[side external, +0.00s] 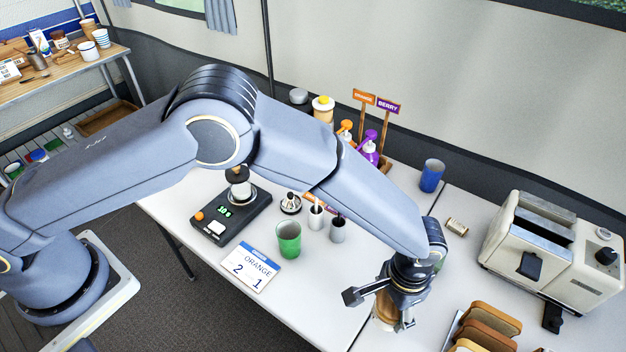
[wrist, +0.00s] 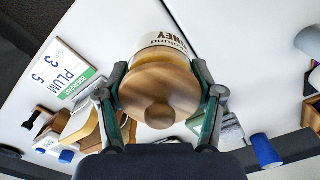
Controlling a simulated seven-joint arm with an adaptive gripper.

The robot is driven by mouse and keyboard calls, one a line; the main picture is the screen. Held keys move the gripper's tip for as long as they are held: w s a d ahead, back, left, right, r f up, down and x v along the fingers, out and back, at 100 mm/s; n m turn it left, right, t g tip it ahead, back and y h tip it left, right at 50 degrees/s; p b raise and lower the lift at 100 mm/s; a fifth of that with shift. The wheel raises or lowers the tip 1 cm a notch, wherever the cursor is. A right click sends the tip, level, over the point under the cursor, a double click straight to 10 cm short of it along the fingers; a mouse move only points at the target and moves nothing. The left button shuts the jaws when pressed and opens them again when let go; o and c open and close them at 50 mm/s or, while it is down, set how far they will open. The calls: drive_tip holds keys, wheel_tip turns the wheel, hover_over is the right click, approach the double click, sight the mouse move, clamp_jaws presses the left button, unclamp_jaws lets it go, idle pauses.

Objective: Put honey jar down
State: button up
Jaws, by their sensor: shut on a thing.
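The honey jar (wrist: 150,97) has a round wooden lid with a knob and a pale label reading part of "HONEY". My gripper (wrist: 160,80) is shut on the jar, one finger on each side just below the lid. In the side external view my gripper (side external: 392,290) is over the front part of the white table, and the jar (side external: 384,314) shows partly beneath it. The jar looks roughly upright. I cannot tell whether its base touches the table.
A toaster (side external: 550,255) and a rack with bread slices (side external: 485,325) stand to the right. A blue cup (side external: 431,175) is behind. A green cup (side external: 288,240), an "ORANGE" card (side external: 251,267) and a scale (side external: 232,216) are to the left. A "PLUM" card (wrist: 68,72) shows in the wrist view.

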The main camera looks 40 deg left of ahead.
drive_tip(key=shift+w+d+f, duration=0.3)
drive_tip(key=shift+w+f, duration=0.05)
drive_tip(key=shift+f, duration=0.15)
drive_tip(key=shift+w+d+f, duration=0.15)
drive_tip(key=shift+f, duration=1.55)
drive_tip(key=shift+f, duration=0.2)
drive_tip(key=o, duration=1.5)
drive_tip(key=shift+o, duration=0.2)
drive_tip(key=shift+r, duration=0.1)
